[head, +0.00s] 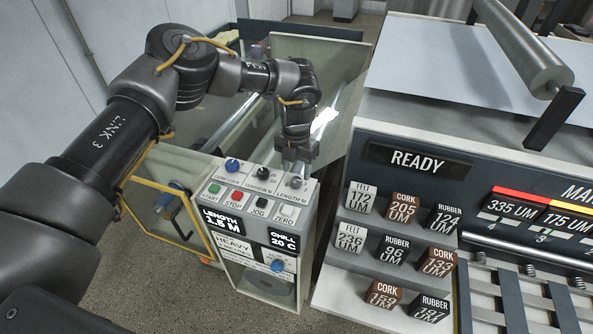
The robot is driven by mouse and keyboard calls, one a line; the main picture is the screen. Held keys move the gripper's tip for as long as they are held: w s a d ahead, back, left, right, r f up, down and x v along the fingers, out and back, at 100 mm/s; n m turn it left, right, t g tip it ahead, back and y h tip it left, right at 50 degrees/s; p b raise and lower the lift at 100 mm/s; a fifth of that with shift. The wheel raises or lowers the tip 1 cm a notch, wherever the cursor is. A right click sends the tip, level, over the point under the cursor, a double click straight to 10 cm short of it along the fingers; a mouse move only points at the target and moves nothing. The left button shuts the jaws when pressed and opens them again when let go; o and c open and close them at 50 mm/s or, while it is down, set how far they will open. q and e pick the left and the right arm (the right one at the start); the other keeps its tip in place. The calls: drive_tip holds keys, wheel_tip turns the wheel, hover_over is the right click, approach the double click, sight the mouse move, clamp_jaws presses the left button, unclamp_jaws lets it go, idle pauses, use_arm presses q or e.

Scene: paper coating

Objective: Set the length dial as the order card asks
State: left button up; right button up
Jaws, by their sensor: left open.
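The length dial (296,182) is a small dark knob at the right end of the top row on the grey control box (262,225), by a label reading "LENGTH M". My left gripper (295,168) points down right over this dial, its jaws open. I cannot tell whether the fingers touch the knob. The black length display (221,221) on the box front seems to read 1.8 M, though the digits are small. I make out no order card. My right gripper is out of view.
A blue dial (232,165) and a dark dial (263,173) sit left of the length dial. Start, stop, jog and zero buttons (238,196) lie in front. A chill display (284,241) reads 20 C. Labelled blocks (402,207) stand on shelves at right, under a READY sign (418,161).

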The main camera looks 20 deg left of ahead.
sight(296, 179)
use_arm(q)
wheel_tip(296, 179, down, 2)
drive_tip(key=shift+s+a+f+p, duration=0.1)
drive_tip(key=shift+p, duration=0.3)
drive_tip(key=shift+s+f, duration=0.1)
drive_tip(key=shift+f, duration=0.55)
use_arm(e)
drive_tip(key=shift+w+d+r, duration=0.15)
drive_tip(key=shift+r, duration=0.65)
